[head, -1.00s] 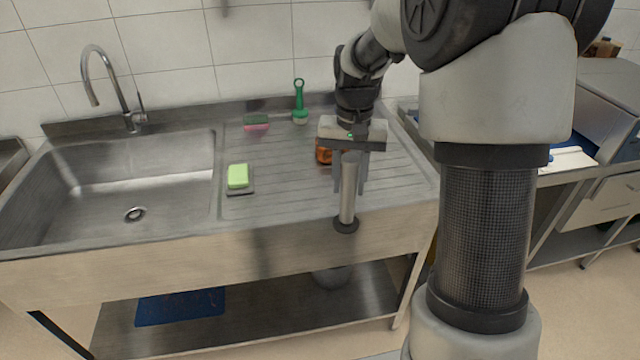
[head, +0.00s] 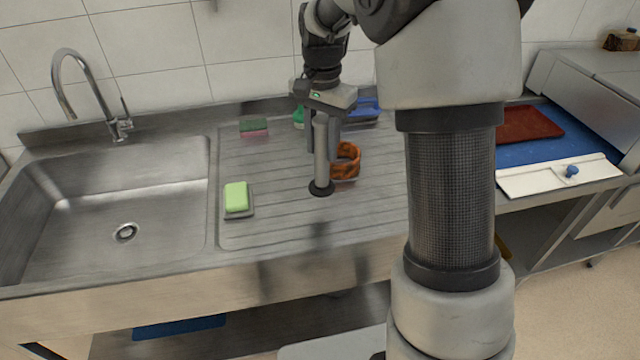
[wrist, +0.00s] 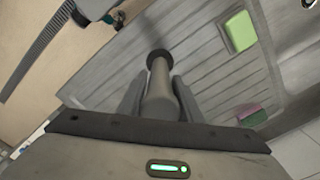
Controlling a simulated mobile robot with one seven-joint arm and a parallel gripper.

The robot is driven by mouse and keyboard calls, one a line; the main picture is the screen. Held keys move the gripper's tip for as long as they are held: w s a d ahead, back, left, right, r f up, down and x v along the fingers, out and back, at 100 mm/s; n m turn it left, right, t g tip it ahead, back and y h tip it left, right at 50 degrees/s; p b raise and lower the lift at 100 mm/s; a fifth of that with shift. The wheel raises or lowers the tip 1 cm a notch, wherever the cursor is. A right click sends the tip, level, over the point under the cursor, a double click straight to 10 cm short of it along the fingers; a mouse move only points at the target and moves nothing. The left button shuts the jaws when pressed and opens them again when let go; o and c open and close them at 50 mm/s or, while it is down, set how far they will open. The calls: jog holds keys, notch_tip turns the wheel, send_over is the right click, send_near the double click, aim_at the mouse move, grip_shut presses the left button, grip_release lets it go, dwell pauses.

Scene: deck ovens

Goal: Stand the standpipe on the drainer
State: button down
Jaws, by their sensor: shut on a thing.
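The standpipe (head: 320,152) is a grey metal tube with a dark wider ring at its lower end. My gripper (head: 327,140) is shut on its upper part and holds it close to upright. In the head view its dark end appears over the ribbed drainer (head: 280,215); a small gap seems to lie beneath it, though the exact height is hard to tell. In the wrist view the standpipe (wrist: 160,90) runs out between the two fingers, dark end away from me, with the drainer ribs (wrist: 205,75) beyond.
A green sponge (head: 236,196) on a dark tray lies left, a pink-and-green sponge (head: 254,128) behind. A blue object (head: 364,110) and a green brush are at the back. The sink (head: 110,215) is left; the drainer's front is clear.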

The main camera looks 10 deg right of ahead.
aim_at(322, 172)
jog(key=shift+s+f, duration=0.1)
jog(key=shift+f, duration=3.9)
jog(key=c, duration=1.3)
grip_release()
